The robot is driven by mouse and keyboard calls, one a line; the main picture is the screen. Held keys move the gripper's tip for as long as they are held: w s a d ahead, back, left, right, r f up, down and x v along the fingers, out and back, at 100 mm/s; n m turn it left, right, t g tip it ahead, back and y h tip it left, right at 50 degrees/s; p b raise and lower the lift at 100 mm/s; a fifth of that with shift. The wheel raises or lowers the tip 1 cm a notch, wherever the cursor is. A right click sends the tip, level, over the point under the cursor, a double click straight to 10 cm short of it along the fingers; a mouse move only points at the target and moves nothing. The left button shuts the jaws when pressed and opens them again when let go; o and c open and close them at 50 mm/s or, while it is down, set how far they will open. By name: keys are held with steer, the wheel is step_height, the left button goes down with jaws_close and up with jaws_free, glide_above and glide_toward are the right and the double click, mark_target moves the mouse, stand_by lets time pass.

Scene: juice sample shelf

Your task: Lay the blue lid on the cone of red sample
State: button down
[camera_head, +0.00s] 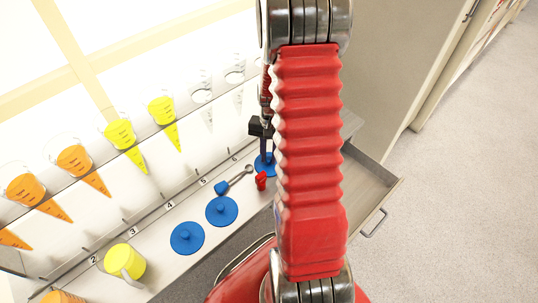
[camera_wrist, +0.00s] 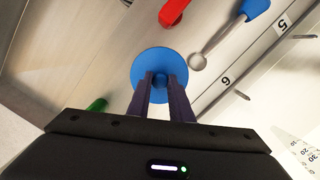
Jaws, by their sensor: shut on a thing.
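My gripper (camera_wrist: 161,80) is shut on the knob of a round blue lid (camera_wrist: 158,58) in the wrist view. In the head view my gripper (camera_head: 264,146) is partly behind my red arm, with an edge of that lid (camera_head: 261,167) below it. I cannot tell whether the lid touches the counter. Two more blue lids lie on the counter, one (camera_head: 222,210) beside the other (camera_head: 187,239). No cone of red sample shows; the visible cones hold orange (camera_head: 75,160) or yellow (camera_head: 120,134) liquid, and others look clear (camera_head: 202,93).
The cones hang in a rack above the numbered counter (camera_head: 155,262). A blue-handled metal spoon (camera_head: 232,182) and a small red-handled thing (camera_head: 261,181) lie near my gripper. An open drawer (camera_head: 368,188) juts out at the right.

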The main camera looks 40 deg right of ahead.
steer(key=c, duration=1.6)
jaws_free()
steer(key=r, duration=0.8)
steer(key=d+r, duration=0.1)
steer(key=r, duration=0.3)
steer(key=shift+w+d, duration=0.1)
steer(key=shift+w, duration=0.3)
